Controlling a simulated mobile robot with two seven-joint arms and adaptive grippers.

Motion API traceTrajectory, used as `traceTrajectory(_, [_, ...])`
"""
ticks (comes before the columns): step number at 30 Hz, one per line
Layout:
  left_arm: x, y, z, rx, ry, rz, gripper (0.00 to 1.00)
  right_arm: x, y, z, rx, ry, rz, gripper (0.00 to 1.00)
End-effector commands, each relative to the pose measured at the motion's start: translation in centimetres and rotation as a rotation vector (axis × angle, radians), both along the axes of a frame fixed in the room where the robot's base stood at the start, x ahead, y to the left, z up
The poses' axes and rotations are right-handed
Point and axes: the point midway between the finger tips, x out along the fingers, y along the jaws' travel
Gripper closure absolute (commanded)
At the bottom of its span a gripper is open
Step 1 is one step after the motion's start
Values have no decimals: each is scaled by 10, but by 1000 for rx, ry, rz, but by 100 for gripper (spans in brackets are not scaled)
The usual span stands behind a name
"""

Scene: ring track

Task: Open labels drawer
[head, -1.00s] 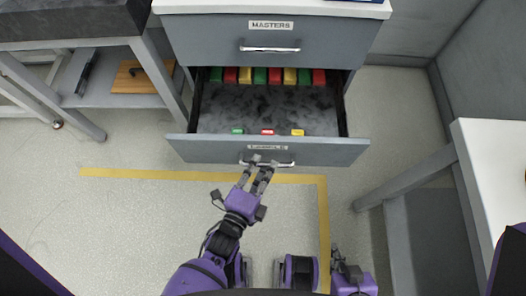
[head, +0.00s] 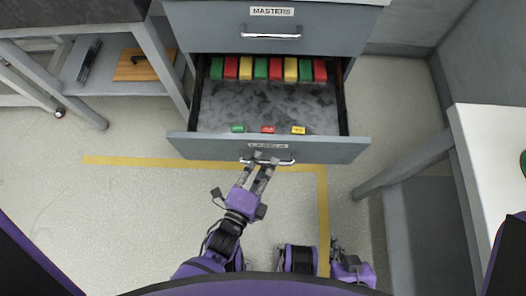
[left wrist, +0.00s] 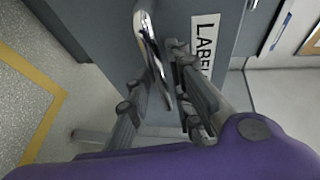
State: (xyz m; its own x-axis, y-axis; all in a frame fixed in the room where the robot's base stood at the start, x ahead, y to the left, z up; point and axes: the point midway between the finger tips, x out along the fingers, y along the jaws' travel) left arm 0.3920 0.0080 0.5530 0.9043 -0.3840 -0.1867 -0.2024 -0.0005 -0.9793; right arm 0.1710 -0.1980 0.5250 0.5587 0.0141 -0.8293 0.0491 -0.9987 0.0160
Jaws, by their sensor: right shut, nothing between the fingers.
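The labels drawer (head: 200,147) is pulled well out of the grey cabinet, and its inside shows from above. Its front carries a label plate (head: 267,146) and a metal bar handle (head: 288,162). In the left wrist view the handle (left wrist: 150,50) runs between the two fingers of my left gripper (left wrist: 160,85), beside the label (left wrist: 203,45). My left gripper (head: 261,158) is at the handle with its fingers apart; exact contact is hard to see. My right gripper (head: 337,250) is low near my base, shut and empty, away from the drawer.
Several coloured blocks line the drawer's back, and a green (head: 237,128), a red (head: 267,129) and a yellow block (head: 298,130) lie near its front. The masters drawer (head: 330,30) above is shut. A white table (head: 490,150) stands right, a shelf (head: 120,88) left. Floor before the drawer is clear.

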Motion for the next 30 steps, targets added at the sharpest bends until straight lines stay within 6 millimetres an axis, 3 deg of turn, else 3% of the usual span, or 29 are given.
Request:
traceTrajectory(8, [0,0,7,-1,-1,1,80,-2,0,-1,1,5,0,100])
traceTrajectory(14, [1,0,44,-3,-11,0,80,-2,0,-1,0,4,0,100])
traceTrajectory(20, [3,-1,84,-7,-16,-1,38,-1,0,0,0,3,0,100])
traceTrajectory(23, [3,-1,97,-4,-18,-1,28,-1,0,0,0,3,0,100])
traceTrajectory(25, [3,-1,102,-4,-16,-1,38,-1,0,0,0,3,0,100])
traceTrajectory(28, [2,-1,104,-3,-10,0,73,-1,0,0,0,3,0,100])
traceTrajectory(29, [2,-1,104,-3,-9,0,80,-1,0,0,0,3,0,100])
traceTrajectory(30, [2,-1,103,-2,-8,-1,80,-1,0,-1,0,3,0,100])
